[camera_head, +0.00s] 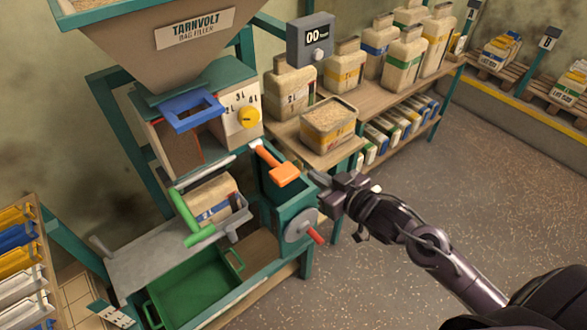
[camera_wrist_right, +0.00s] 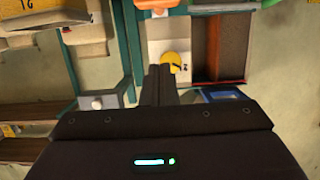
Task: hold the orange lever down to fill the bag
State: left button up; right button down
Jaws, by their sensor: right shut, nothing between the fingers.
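The orange lever (camera_head: 284,174) sticks out at the front right of the teal bag filler, its handle sloping down to the right. My right gripper (camera_head: 321,180) is shut and empty just right of the lever handle, with a small gap showing between them. In the right wrist view its closed fingers (camera_wrist_right: 160,84) point toward the machine, and part of the orange lever (camera_wrist_right: 160,5) shows at the top edge. A cream bag marked 2 L (camera_head: 212,199) stands below the blue spout frame (camera_head: 192,110), partly hidden by the green-handled bar (camera_head: 190,218). My left gripper is out of view.
A yellow dial (camera_head: 249,117) sits above the lever and a grey wheel with a red handle (camera_head: 300,226) below it. An open filled bag (camera_head: 328,123) stands on the side table. A green tray (camera_head: 195,285) lies below. The floor at right is clear.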

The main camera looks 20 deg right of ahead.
jog(key=p, duration=0.2)
send_over(292, 172)
jog(key=s, duration=0.2)
notch_tip(292, 172, down, 2)
jog(key=f, duration=0.3)
jog(key=shift+w+a+f+p, duration=0.2)
jog(key=shift+a+f+p, duration=0.05)
jog(key=shift+p, duration=0.1)
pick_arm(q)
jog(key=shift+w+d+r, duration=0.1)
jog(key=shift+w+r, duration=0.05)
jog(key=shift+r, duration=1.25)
pick_arm(e)
jog(key=shift+f, duration=0.5)
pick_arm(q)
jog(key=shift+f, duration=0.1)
pick_arm(e)
jog(key=shift+f, duration=0.1)
